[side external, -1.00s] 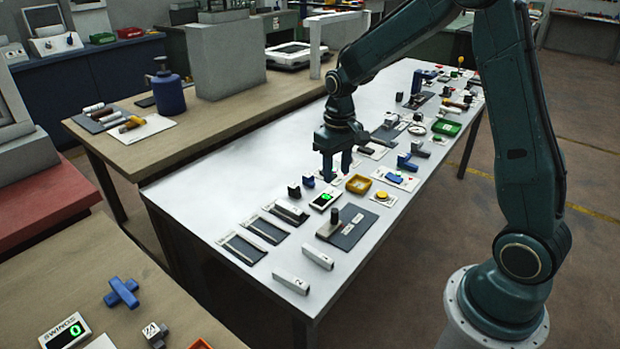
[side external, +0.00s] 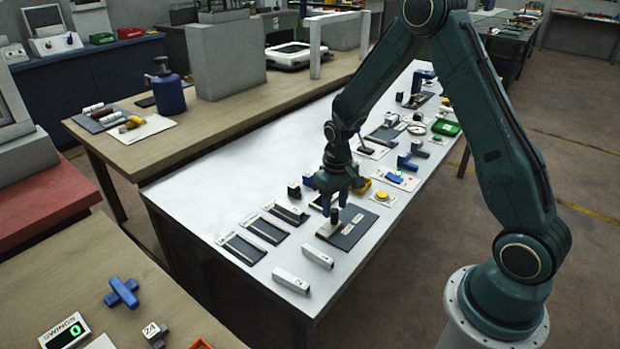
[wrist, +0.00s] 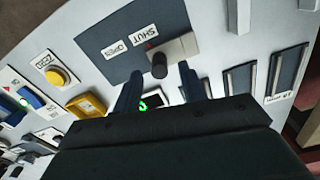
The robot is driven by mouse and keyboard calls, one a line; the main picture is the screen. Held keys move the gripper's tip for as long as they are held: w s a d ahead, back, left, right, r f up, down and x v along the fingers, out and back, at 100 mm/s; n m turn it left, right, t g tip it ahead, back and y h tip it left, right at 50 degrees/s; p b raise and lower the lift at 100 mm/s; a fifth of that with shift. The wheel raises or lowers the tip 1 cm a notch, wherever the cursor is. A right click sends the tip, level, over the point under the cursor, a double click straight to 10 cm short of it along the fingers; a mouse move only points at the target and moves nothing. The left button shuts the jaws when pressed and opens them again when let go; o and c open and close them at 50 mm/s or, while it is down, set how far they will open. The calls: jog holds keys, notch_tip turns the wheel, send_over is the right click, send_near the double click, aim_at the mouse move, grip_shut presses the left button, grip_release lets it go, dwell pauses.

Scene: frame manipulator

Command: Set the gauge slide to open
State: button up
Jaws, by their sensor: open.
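The gauge slide is a pale grey block (wrist: 180,48) with an upright dark knob (wrist: 160,66), on a dark plate (wrist: 100,40) with labels reading OPEN and SHUT. In the wrist view the block and its red pointer sit beside the SHUT label, on the side away from OPEN. My gripper (wrist: 159,82) is open, its two fingers pointing toward the knob, one on either side of its line. In the side view my gripper (side external: 334,203) is just above the plate (side external: 355,232), close to the knob (side external: 334,216). Contact cannot be told.
Several dark slotted strips (side external: 267,230) lie left of the plate. Two pale bars (side external: 291,281) lie in front. A yellow button (side external: 383,196) and a yellow frame (wrist: 88,104) are beyond. A lit green display (wrist: 146,102) shows between my fingers. The table's left part is clear.

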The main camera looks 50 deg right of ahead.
aim_at(335, 207)
jog(key=shift+f, duration=1.6)
grip_shut()
